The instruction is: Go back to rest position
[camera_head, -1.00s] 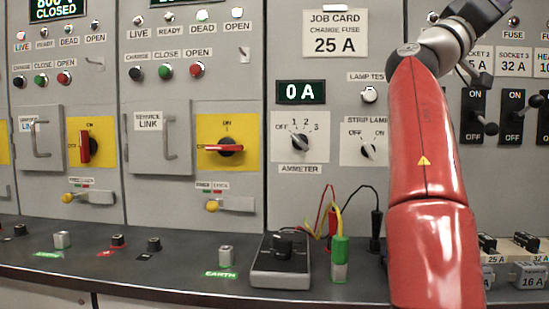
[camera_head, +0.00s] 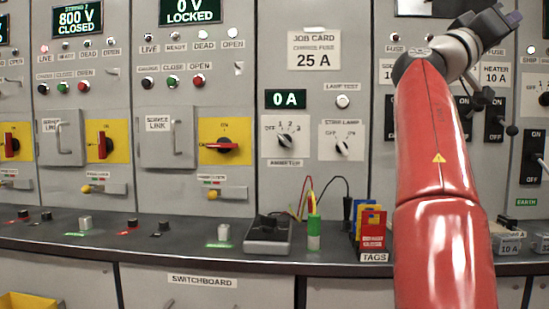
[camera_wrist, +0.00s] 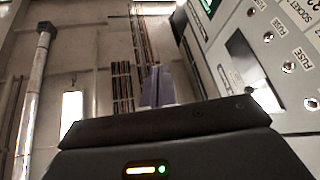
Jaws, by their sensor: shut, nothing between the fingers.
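My gripper (camera_head: 508,20) is at the upper right in the head view, at the end of my raised red arm. It is up in front of the switchboard panels, apart from them, with nothing held. In the wrist view my gripper's fingers (camera_wrist: 158,86) show shut in the middle, above the dark wrist housing. Behind them are a plain wall with pipes and, at the right, the tilted panel face with fuse lamps.
The grey switchboard (camera_head: 300,200) fills the head view. A yellow bin (camera_head: 28,302) is at the lower left. My arm hides part of the panels.

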